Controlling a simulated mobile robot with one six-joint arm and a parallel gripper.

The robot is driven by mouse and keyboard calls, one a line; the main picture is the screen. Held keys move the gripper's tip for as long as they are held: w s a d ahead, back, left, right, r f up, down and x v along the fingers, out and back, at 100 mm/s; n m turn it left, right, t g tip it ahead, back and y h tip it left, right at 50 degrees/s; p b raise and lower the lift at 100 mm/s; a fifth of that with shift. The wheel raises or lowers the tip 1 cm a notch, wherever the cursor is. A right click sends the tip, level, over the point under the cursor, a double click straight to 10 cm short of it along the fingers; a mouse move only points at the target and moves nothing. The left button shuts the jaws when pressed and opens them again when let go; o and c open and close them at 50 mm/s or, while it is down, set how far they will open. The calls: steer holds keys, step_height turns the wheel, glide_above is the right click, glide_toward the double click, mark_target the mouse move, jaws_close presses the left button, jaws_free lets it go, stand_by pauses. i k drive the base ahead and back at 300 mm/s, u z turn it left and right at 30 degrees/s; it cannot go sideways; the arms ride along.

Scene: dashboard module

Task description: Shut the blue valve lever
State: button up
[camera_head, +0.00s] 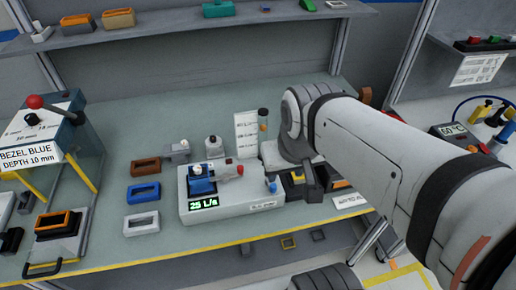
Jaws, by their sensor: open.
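A pale box module (232,205) stands on the bench with a green readout of "25 L/s" at its front left. A small blue lever-like piece (272,186) stands at its right end. A blue block (202,185) with a white knob sits on its left top; I cannot tell for certain which blue part is the valve lever. Small red-tipped parts (239,169) sit between them. My gripper (312,184) hangs below my wrist, just right of the module and apart from the blue piece. It is open, with its fingers partly hidden and small in view.
A control stand (50,130) labelled "BEZEL BLUE" is at far left. A bottle (213,147) and a printed card (246,132) stand behind the module. A shelf (205,20) runs above.

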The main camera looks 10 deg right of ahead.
mark_target(273, 186)
steer(key=z, duration=0.8)
steer(key=k, duration=1.5)
steer(key=u, duration=0.65)
steer(key=i, duration=1.05)
steer(key=u, duration=0.05)
